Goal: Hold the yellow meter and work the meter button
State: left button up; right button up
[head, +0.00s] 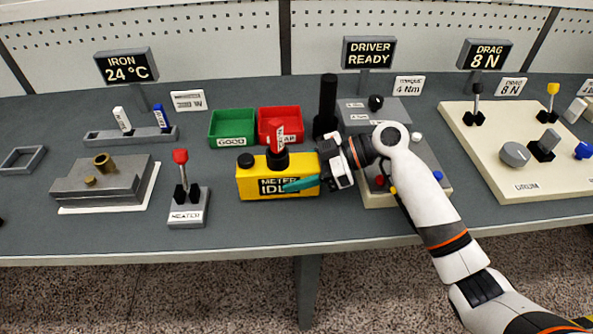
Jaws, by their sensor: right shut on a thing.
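The yellow meter (248,184) stands on the bench left of centre, its dark front display reading "METER" and "IDL", with the rest covered. Two dark round knobs sit on its top, a smaller one at the left (246,160) and a larger one (277,160) near the middle; I cannot tell which is the meter button. My right gripper (304,178) comes in from the right and is shut on the meter's right end. One teal finger lies across the front face; the other finger is hidden. My left gripper is out of view.
Green (232,124) and red (296,113) bins stand behind the meter, with a black post (327,100) beside them. A heater lever unit (188,210) is at the left. The driver fixture (420,160) lies under my right arm. The bench front is clear.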

jog(key=shift+f+b, duration=0.6)
dwell(0.6)
